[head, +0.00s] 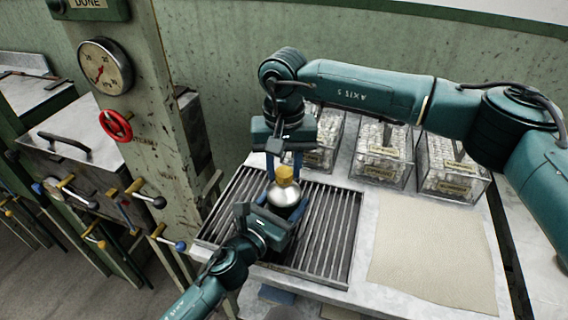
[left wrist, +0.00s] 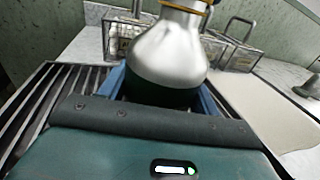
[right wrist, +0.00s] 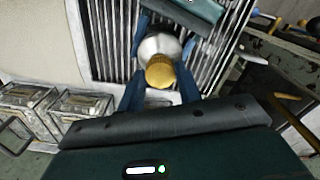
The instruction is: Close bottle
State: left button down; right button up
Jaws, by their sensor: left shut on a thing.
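A silver bottle (head: 286,193) with a gold cap (head: 285,174) on top stands over the slatted rack. My left gripper (head: 282,204) is shut on the bottle's body, with its blue fingers on both sides. In the left wrist view the bottle (left wrist: 172,55) has a shiny upper part and a dark lower part; its top is cut off. My right gripper (head: 284,160) is above the bottle, fingers pointing down. Whether the cap is seated cannot be told.
The slatted metal rack (head: 333,230) lies under the bottle. Wire-handled glass crates (head: 382,155) stand behind it to the right. A beige cloth (head: 435,255) lies flat at the right. A column with a gauge (head: 104,66) and a red valve wheel (head: 116,125) rises at the left.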

jog(key=c, duration=0.6)
jog(key=m, duration=0.5)
jog(key=shift+m, duration=0.4)
jog(key=shift+c, duration=0.2)
jog(key=m, duration=1.4)
jog(key=shift+m, duration=0.4)
jog(key=m, duration=1)
jog(key=shift+m, duration=0.4)
jog(key=m, duration=0.4)
jog(key=shift+f, duration=0.1)
jog(key=m, duration=0.5)
jog(key=o, duration=1.1)
